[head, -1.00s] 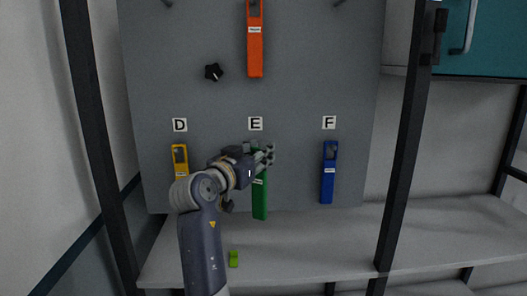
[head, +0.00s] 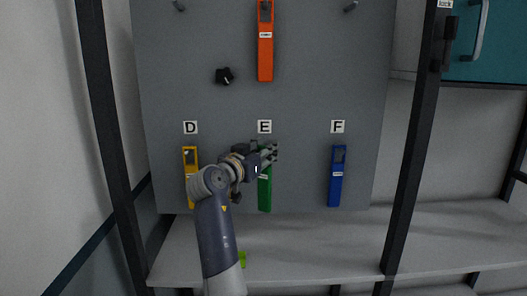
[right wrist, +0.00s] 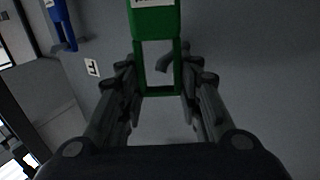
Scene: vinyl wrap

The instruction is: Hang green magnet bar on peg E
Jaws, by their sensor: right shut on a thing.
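The green magnet bar (head: 265,193) hangs upright in front of the grey board, just below the E label (head: 264,127). My right gripper (head: 268,154) covers its top in the head view. In the right wrist view my right gripper (right wrist: 161,85) is shut on the green bar's (right wrist: 155,22) open handle loop, one finger on each side. A dark peg-like shape (right wrist: 166,62) shows through the loop; I cannot tell whether it passes through it. Peg E is hidden behind my gripper in the head view. My left gripper is not in view.
A yellow bar (head: 190,180) hangs under D and a blue bar (head: 336,180) under F. An orange bar (head: 265,50) hangs above E, near a black knob (head: 224,76). A small lime piece (head: 242,258) lies on the shelf (head: 320,245). Dark posts (head: 412,150) flank the board.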

